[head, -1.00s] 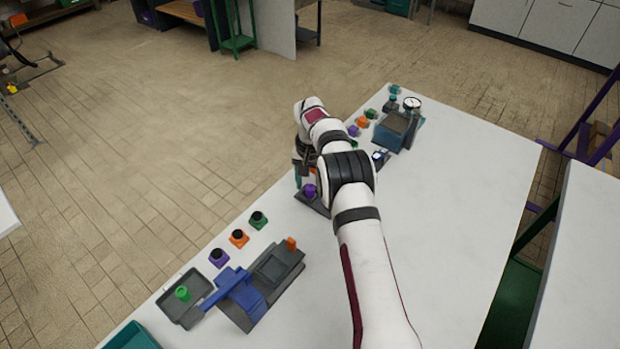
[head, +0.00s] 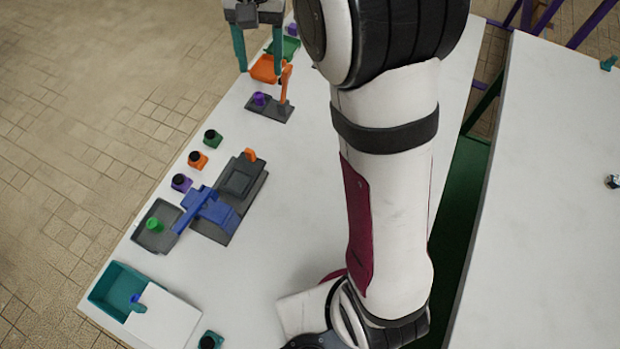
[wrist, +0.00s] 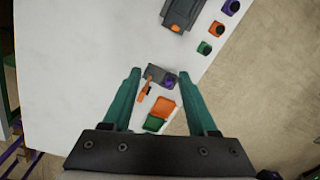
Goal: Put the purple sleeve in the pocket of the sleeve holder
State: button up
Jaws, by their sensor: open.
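A small purple cylinder (head: 260,98), which looks like the purple sleeve, stands at one end of a dark grey base (head: 274,110) with an orange upright (head: 284,84). This base looks like the sleeve holder. In the wrist view the purple sleeve (wrist: 169,83) is at the base's right end. I cannot tell how deep it sits or whether it is in a pocket. My gripper (head: 258,66) is open, with teal fingers spread wide and nothing held. In the wrist view my gripper (wrist: 160,76) faces the base from a distance.
Orange (head: 264,69) and green (head: 287,47) trays lie beyond the base. Nearer are black-topped blocks (head: 198,159), a blue-and-grey fixture (head: 210,208), a grey tray with a green cylinder (head: 155,225), and a teal box (head: 118,285).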

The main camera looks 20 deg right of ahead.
jog(key=s+f, duration=0.2)
jog(key=s, duration=1.2)
jog(key=s+a+f+y, duration=0.1)
jog(key=s+f, duration=0.1)
jog(key=s, duration=1.2)
jog(key=shift+s+m, duration=0.15)
jog(key=shift+m, duration=0.25)
